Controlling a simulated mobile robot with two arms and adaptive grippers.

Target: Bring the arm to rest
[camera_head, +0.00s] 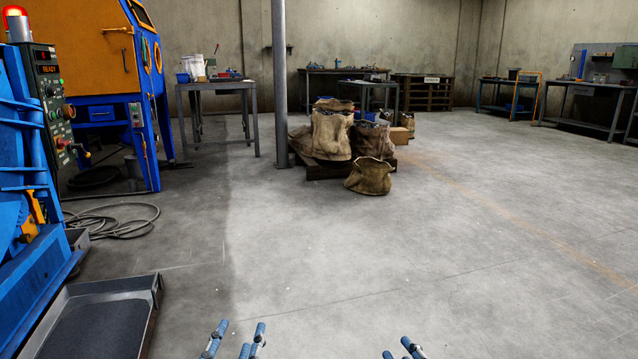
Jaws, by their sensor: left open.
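My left gripper (236,340) shows at the bottom edge, left of the middle. Its blue-grey fingertips stand apart, with nothing seen between them. My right gripper (403,350) shows only as a few fingertips at the bottom edge, right of the middle. Too little of it is in view to tell whether it is open or shut. The arms behind both grippers are out of the picture. Both grippers appear over bare concrete floor, with no object at their tips.
A grey tray (156,282) lies at lower left beside a blue machine with a control panel (50,100). A coiled hose (125,222) lies beyond. A post (280,85) and several sacks (332,135) stand mid-room. The floor (450,260) ahead and right is clear.

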